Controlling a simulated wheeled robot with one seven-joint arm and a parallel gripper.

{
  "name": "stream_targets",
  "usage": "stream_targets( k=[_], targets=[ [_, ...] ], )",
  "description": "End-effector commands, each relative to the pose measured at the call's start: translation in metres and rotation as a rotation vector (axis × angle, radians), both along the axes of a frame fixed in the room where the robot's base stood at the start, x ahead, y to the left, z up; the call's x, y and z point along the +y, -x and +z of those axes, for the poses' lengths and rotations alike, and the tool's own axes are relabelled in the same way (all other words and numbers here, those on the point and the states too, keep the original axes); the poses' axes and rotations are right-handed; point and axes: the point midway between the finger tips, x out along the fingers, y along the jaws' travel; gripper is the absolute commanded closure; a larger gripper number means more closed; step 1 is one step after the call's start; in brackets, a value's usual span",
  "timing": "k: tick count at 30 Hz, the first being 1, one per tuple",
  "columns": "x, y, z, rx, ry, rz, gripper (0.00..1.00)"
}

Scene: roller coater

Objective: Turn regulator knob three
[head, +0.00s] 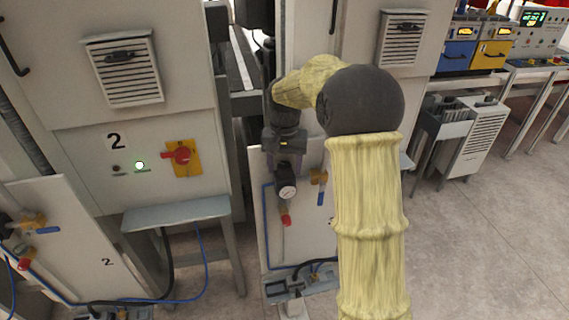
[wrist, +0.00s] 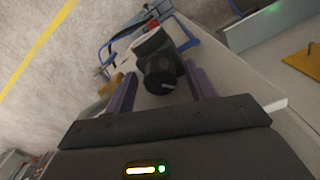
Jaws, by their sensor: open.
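The regulator's black round knob (wrist: 161,80), with a white mark, shows between the two purple fingers of my gripper (wrist: 160,72) in the wrist view. The fingers are apart, with a visible gap on each side of the knob. In the head view my gripper (head: 284,155) points down at the top of the regulator (head: 286,174), which is mounted on the middle white panel (head: 300,235). A round gauge (head: 287,191) faces out below the gripper.
Left of the regulator stand a cabinet marked 2 with a red switch (head: 181,155), a grey shelf (head: 175,214) and a panel marked 2 (head: 85,245). A brass valve with a blue handle (head: 320,190) sits just right of the regulator. Open floor (head: 475,235) lies at the right.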

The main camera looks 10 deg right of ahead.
Motion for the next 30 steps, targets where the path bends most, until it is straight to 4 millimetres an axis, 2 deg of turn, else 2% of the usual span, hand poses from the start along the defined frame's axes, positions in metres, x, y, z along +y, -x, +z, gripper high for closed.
stream_targets(
  k=[2,8,20,30],
  targets=[
    [0.0000,-0.0001,0.0001,0.000,0.000,0.000,0.48],
    [0.0000,-0.0001,0.0003,0.000,0.000,0.000,0.88],
    [-0.0002,-0.0002,0.0011,0.000,0.000,0.049,0.89],
    [-0.0005,-0.0005,0.0018,0.000,-0.001,0.246,0.89]
  ],
)
